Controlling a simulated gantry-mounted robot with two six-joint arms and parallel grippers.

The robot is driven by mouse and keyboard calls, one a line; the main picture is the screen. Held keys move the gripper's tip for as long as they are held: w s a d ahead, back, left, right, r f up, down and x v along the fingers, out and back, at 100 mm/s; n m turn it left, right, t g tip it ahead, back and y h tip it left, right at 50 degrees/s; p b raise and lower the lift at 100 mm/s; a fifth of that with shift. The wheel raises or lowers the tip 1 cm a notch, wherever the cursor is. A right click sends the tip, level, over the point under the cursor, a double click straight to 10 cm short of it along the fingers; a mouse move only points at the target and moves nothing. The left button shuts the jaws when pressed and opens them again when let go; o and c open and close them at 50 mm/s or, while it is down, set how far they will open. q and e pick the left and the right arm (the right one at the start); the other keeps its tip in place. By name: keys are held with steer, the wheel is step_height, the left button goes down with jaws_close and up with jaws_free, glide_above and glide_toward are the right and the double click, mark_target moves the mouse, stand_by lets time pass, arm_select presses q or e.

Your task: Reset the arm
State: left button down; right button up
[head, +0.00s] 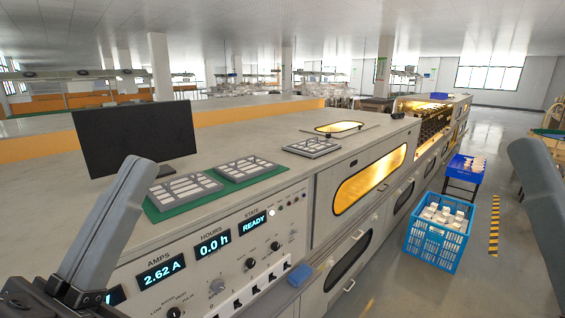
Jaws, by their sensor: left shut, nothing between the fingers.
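My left gripper (138,170) rises from the lower left corner, its grey fingers together and nothing between them. It is in front of the bench panel, left of the two grey slotted trays (186,190) on green mats. Part of my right gripper (525,155) shows at the right edge as a grey finger-like piece; the rest is cut off, so its opening cannot be told. The control panel (225,250) reads 2.62 A, 0.0 h and READY, with knobs and switches below; my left gripper covers its left end.
A dark monitor (136,138) stands on the bench at left. A third grey tray (312,147) lies further back, near a lit opening (340,127). A lit oval window (370,180) glows in the cabinet front. A blue crate (437,245) of white boxes stands on the floor at right.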

arm_select(q)
steer(key=s+a+r+n+t+y, duration=0.3)
steer(key=s+a+r+n+y, duration=0.15)
steer(key=y, duration=0.35)
step_height(320, 180, up, 37)
steer(key=a+n+y+p, duration=0.1)
steer(key=n+p, duration=0.1)
steer(key=p, duration=3.5)
steer(key=shift+w+f+p, duration=0.15)
steer(key=shift+f+p, duration=0.05)
steer(key=shift+p, duration=0.15)
arm_select(e)
step_height(320, 180, up, 38)
steer(key=shift+r, duration=0.15)
arm_select(q)
steer(key=shift+a, duration=0.1)
